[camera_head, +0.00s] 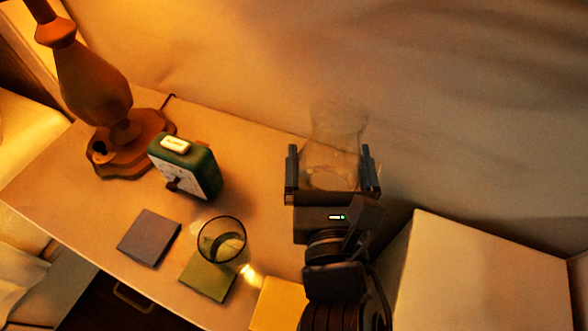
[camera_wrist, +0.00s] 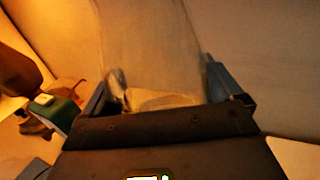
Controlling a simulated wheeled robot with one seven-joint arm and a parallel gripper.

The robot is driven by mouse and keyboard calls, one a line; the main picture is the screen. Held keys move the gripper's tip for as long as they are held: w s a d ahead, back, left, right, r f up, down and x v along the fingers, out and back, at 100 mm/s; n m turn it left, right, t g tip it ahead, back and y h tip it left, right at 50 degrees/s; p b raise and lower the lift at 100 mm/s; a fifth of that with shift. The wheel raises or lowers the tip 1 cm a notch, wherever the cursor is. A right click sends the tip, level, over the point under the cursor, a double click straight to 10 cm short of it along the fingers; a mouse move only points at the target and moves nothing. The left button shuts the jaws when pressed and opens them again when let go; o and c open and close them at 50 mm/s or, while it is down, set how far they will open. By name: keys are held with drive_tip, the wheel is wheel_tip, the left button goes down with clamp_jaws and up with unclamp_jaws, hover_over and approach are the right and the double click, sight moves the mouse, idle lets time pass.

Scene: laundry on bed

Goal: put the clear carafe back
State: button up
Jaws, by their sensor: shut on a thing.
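The clear carafe (camera_head: 335,135) is upright between the fingers of my gripper (camera_head: 332,172) near the back right of the bedside table (camera_head: 75,200). In the wrist view the carafe (camera_wrist: 150,45) fills the space between the fingers of my gripper (camera_wrist: 165,95), with its neck out of the picture. My gripper is shut on it. My gripper hides the carafe's lower part in the head view, so I cannot tell whether it touches the tabletop.
A glass (camera_head: 222,240) stands on an olive coaster (camera_head: 208,276). A grey-purple coaster (camera_head: 149,238) and a yellow square (camera_head: 278,305) lie nearby. A green clock (camera_head: 187,165) and a lamp (camera_head: 95,85) stand left. A pale box-like surface (camera_head: 485,275) is at right, the wall behind.

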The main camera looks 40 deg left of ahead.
drive_tip(key=shift+w+a+f+b, duration=0.55)
drive_tip(key=shift+a+f+b, duration=0.45)
drive_tip(key=shift+a+f, duration=0.5)
drive_tip(key=shift+w+a+f+b, duration=0.55)
drive_tip(key=shift+a+f+b, duration=0.45)
drive_tip(key=shift+a+f, duration=0.45)
drive_tip(key=shift+w+a+f+b, duration=0.55)
drive_tip(key=shift+a+f+b, duration=0.6)
drive_tip(key=shift+f, duration=0.55)
drive_tip(key=shift+a+f, duration=0.1)
drive_tip(key=o, duration=1.2)
drive_tip(key=shift+f, duration=0.2)
drive_tip(key=shift+o, duration=0.8)
drive_tip(key=shift+r, duration=0.2)
drive_tip(key=v, duration=1.2)
